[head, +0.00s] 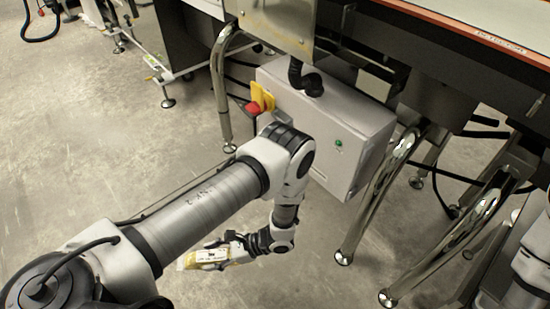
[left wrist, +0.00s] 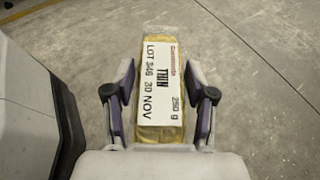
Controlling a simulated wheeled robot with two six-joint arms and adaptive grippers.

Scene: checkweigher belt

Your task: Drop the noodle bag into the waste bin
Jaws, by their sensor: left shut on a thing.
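The noodle bag (head: 200,258) is a yellowish packet with a white printed label. My left gripper (head: 228,246) is shut on it and holds it low in front of the machine, over open floor. In the left wrist view the bag (left wrist: 160,80) lies lengthwise between the two fingers of the left gripper (left wrist: 160,98), its label facing the camera and its far end sticking out past the fingers. I cannot make out a waste bin in either view. My right gripper is not in view.
A grey control box (head: 335,135) with a red and yellow switch (head: 258,103) hangs beneath the machine. Shiny metal legs (head: 378,205) stand at the right. The concrete floor (head: 105,125) is clear at left.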

